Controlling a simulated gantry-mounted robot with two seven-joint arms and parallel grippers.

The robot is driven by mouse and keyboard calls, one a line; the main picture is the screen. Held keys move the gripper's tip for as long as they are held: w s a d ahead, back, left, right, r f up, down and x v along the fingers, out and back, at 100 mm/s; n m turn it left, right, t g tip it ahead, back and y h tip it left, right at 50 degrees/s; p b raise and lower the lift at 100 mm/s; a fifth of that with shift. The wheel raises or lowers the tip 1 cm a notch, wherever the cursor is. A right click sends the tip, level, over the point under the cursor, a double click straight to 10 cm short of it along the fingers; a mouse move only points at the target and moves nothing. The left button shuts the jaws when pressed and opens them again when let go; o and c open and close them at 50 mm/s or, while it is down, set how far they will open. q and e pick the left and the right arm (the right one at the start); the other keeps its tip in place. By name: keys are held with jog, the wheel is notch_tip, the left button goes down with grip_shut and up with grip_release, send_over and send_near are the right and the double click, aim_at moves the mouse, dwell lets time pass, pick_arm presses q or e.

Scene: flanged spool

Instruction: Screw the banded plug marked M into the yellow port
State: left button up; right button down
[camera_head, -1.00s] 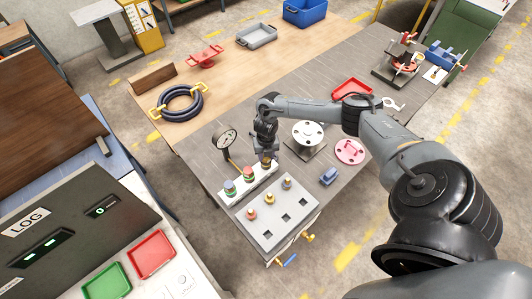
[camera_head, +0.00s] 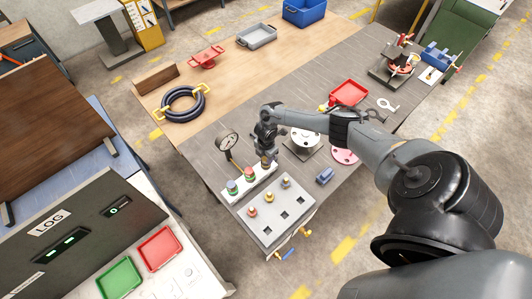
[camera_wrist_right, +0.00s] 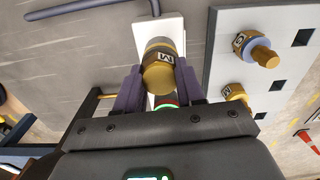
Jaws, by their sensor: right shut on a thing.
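My right gripper (camera_head: 267,156) is shut on the banded plug marked M (camera_wrist_right: 160,66). In the right wrist view the plug is gold with a grey band and an M, held between the two fingers. It is at the far end of a white rack (camera_head: 226,195); I cannot tell whether it is lifted clear. The grey panel (camera_head: 244,222) beside the rack carries a row of gold-topped fittings. The middle fitting (camera_head: 268,197) looks yellow and is probably the yellow port, also partly in the wrist view (camera_wrist_right: 233,92). My left gripper is out of view.
Two other banded plugs, red-green (camera_head: 249,175) and green-blue (camera_head: 232,187), stand in the rack. A dial gauge (camera_head: 228,143) rises behind it. A grey flanged disc (camera_head: 305,139) and a small blue block (camera_head: 325,176) lie to the right. Square holes line the panel's front.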

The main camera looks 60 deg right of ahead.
jog(key=shift+m, duration=0.4)
jog(key=c, duration=0.6)
grip_release()
